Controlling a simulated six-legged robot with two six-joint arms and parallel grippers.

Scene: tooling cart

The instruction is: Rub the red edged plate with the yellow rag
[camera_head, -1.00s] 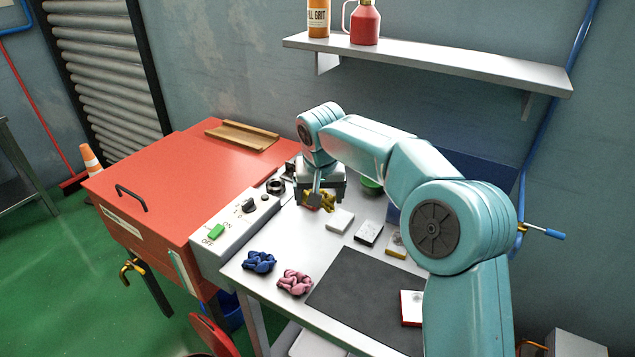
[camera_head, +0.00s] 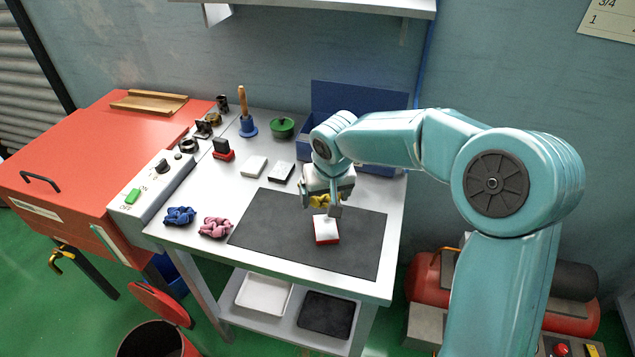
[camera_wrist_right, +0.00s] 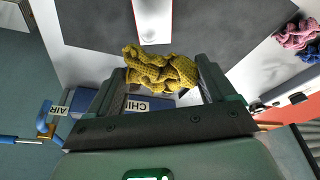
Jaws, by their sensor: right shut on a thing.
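The red edged plate (camera_head: 326,231) lies on the dark mat, white on top with a red side. My right gripper (camera_head: 327,207) is over the mat at the plate's far side, shut on the crumpled yellow rag (camera_head: 320,200). In the right wrist view the yellow rag (camera_wrist_right: 160,70) is between the two fingers, and the plate (camera_wrist_right: 153,20) shows just beyond it. The rag overlaps the plate's near end there; I cannot tell whether they touch. My left gripper is not in view.
The dark mat (camera_head: 270,223) is otherwise bare. A blue rag (camera_head: 180,215) and a pink rag (camera_head: 215,227) lie to its left. A white block (camera_head: 254,166) and a dark-edged block (camera_head: 281,172) lie behind it. A blue bin (camera_head: 350,100) stands at the back.

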